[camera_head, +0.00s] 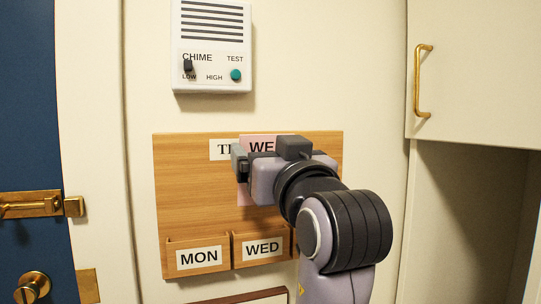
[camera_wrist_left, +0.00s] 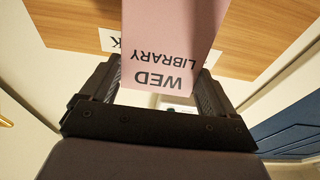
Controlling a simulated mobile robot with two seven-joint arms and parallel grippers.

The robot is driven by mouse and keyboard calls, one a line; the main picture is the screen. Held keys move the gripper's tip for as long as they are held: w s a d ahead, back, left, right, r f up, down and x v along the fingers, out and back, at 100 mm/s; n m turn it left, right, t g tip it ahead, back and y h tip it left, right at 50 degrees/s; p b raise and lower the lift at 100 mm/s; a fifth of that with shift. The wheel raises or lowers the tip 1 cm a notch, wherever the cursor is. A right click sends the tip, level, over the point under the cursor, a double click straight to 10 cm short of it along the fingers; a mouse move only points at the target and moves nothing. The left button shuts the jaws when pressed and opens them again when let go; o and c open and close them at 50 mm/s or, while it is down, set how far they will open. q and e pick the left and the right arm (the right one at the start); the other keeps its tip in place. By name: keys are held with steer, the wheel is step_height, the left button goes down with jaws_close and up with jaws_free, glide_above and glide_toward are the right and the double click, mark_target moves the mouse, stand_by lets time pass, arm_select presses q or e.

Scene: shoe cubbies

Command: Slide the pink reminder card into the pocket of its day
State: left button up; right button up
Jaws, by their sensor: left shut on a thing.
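The pink card (camera_head: 262,142) is in front of the wooden board, above the pockets, partly hidden by my gripper. In the left wrist view the card (camera_wrist_left: 172,45) reads "WED LIBRARY", upside down in that picture. My left gripper (camera_head: 245,165) is shut on the card, which sits between its two fingers. The WED pocket (camera_head: 259,262) is at the board's bottom, below the card. The MON pocket (camera_head: 198,271) is left of it. Another pocket edge shows right of WED, mostly hidden by my arm. I cannot tell whether the card touches the board. My right gripper is out of view.
The wooden board (camera_head: 190,202) hangs on a pale wall, with a partly hidden white label (camera_head: 223,149) at its top. A chime box (camera_head: 212,55) is above it. A blue door (camera_head: 28,110) with brass hardware is at left, a cupboard (camera_head: 485,70) with a brass handle at right.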

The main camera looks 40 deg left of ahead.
arm_select(q)
steer(key=f+b, duration=0.3)
steer(key=f, duration=0.1)
steer(key=shift+w+a+f, duration=0.1)
steer(key=shift+w+a, duration=0.15)
steer(key=shift+a, duration=0.15)
steer(key=shift+a+b, duration=0.1)
steer(key=shift+b, duration=0.25)
stand_by(1.0)
steer(key=shift+w+a+f+b, duration=0.1)
steer(key=shift+a+f+b, duration=0.1)
steer(key=shift+f+b, duration=0.75)
steer(key=shift+w+a+f+b, duration=0.15)
steer(key=shift+a+f+b, duration=0.05)
steer(key=shift+f+b, duration=0.75)
steer(key=shift+w+a+f+b, duration=0.1)
steer(key=shift+a+f+b, duration=0.1)
steer(key=shift+f+b, duration=0.75)
steer(key=shift+f, duration=0.15)
steer(key=o, duration=0.5)
steer(key=shift+p, duration=0.3)
